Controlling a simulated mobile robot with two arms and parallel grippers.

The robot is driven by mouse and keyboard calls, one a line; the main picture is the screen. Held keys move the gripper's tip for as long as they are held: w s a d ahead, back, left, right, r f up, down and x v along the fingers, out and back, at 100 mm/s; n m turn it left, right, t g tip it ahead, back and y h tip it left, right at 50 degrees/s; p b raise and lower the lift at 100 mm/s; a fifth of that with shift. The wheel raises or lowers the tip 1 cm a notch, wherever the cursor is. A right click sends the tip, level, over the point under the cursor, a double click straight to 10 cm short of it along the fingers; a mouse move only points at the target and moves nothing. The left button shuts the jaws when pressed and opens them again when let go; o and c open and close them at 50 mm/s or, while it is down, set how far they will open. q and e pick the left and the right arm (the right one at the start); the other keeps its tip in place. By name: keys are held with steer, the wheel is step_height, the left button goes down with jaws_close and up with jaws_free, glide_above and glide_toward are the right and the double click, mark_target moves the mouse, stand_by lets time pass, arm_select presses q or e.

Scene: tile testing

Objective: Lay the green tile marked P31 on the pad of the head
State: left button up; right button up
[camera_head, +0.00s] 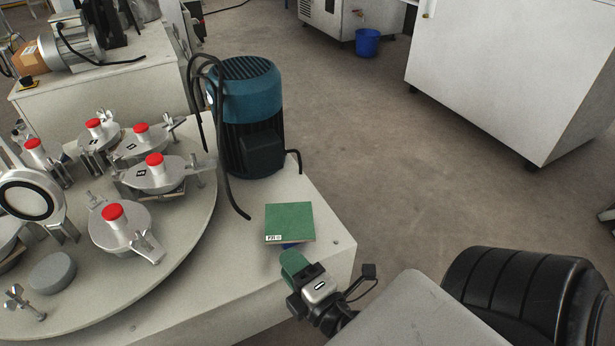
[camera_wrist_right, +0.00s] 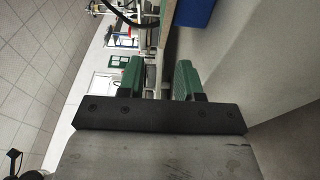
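The green tile (camera_head: 289,222), with a white label that reads P31, lies near the table's front right corner, on a blue support (camera_head: 290,245) that is mostly hidden under it. My right gripper (camera_head: 296,265) is just in front of the tile's near edge. In the wrist view its two green fingers (camera_wrist_right: 159,80) are apart with nothing between them. The blue support (camera_wrist_right: 195,12) shows beyond them. Several metal heads with red knobs (camera_head: 154,160) stand on a round plate. One head (camera_head: 27,197) at the left is tipped open, showing a black ring around a pale face. My left gripper is out of view.
A blue and black motor (camera_head: 247,120) with black cables stands behind the tile. A grey disc (camera_head: 52,272) lies on the round plate (camera_head: 150,285). A white cabinet (camera_head: 510,70) and a blue bucket (camera_head: 367,43) stand on the floor beyond, with open floor between.

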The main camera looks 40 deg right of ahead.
steer(key=s+b, duration=0.2)
steer(key=s, duration=0.3)
steer(key=shift+a+b, duration=0.15)
steer(key=shift+b, duration=0.25)
